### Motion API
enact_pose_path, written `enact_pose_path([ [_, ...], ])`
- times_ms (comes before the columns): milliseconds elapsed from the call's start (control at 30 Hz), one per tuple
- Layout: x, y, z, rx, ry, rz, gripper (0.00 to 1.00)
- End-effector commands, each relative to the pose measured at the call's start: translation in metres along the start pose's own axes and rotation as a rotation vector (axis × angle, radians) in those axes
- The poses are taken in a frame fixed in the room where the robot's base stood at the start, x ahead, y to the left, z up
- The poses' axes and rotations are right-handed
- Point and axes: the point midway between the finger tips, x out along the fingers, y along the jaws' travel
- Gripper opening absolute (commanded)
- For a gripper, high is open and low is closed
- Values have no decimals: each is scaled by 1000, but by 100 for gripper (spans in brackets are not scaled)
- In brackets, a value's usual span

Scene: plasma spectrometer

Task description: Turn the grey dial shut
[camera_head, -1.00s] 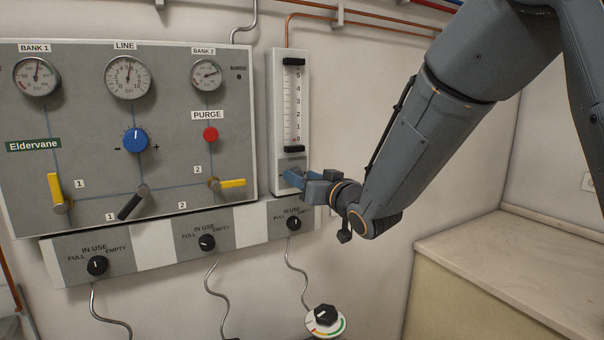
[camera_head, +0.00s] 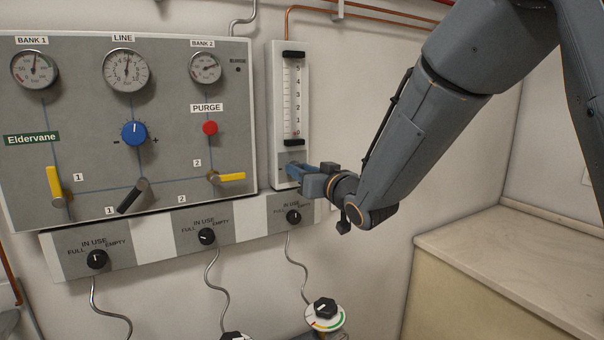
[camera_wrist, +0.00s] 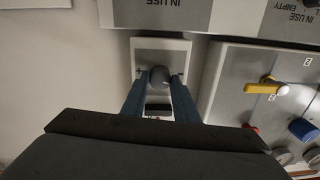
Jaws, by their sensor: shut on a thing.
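The grey dial (camera_wrist: 160,76) sits low on the front of the flow meter (camera_head: 289,112), a white upright unit with a scale, right of the main panel. My gripper (camera_head: 288,169) reaches in from the right at the foot of this meter. In the wrist view, its two blue fingers (camera_wrist: 160,88) stand on either side of the dial and are shut on it. In the head view the fingers hide most of the dial, and I cannot read its setting.
The grey panel (camera_head: 85,110) on the left carries gauges, a blue knob (camera_head: 134,133), a red purge button (camera_head: 210,128) and yellow levers. A black selector knob (camera_head: 294,217) is just below my gripper. A counter (camera_head: 520,250) stands at right.

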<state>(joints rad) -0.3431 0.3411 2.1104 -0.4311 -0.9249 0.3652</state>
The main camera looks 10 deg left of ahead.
Motion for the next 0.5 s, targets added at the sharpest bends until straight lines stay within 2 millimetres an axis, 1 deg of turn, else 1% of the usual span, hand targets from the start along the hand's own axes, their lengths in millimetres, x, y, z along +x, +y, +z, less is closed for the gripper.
enact_pose_path([
  [500, 1, 0, 2, -335, -10, 2, 5],
])
